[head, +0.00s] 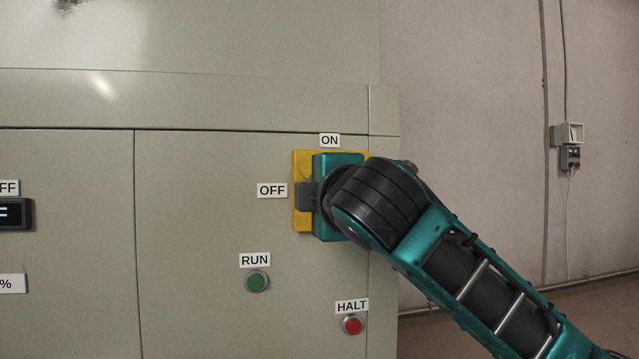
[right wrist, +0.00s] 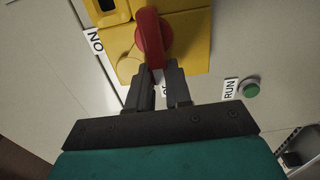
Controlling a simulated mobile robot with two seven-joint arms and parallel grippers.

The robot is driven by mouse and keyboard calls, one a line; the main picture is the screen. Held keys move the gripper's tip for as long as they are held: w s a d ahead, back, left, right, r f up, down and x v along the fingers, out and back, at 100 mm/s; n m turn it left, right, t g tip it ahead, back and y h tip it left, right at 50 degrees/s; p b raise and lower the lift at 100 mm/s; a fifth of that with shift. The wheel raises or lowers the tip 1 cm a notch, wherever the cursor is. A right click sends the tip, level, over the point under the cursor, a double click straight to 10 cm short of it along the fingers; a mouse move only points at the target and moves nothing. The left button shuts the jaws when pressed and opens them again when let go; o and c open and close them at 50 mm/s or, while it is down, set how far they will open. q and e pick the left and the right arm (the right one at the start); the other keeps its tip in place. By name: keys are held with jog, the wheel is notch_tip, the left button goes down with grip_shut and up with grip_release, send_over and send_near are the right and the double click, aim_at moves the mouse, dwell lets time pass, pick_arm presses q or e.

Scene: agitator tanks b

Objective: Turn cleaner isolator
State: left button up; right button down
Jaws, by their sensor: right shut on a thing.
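The cleaner isolator is a yellow box (head: 302,163) on the panel, with an ON label (head: 329,140) above it and an OFF label (head: 272,190) to its left. My right gripper (head: 307,196) is in front of it in the head view and hides its handle. In the right wrist view, the red handle (right wrist: 152,38) lies over the yellow housing (right wrist: 189,50). My right gripper (right wrist: 158,78) is shut on the handle's near end there. The handle points toward a partly hidden label between the fingers. My left gripper is in neither view.
A green RUN button (head: 257,282) and a red HALT button (head: 352,325) are below the isolator. A dark display (head: 15,214) is at the far left. The panel ends just right of the isolator. A small wall box (head: 570,157) hangs on the far wall.

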jog(key=shift+f, duration=0.1)
dwell(0.3)
jog(key=c, duration=1)
grip_release()
jog(key=shift+c, duration=0.2)
jog(key=b+v, duration=0.1)
jog(key=v, duration=1.2)
jog(key=shift+b, duration=0.4)
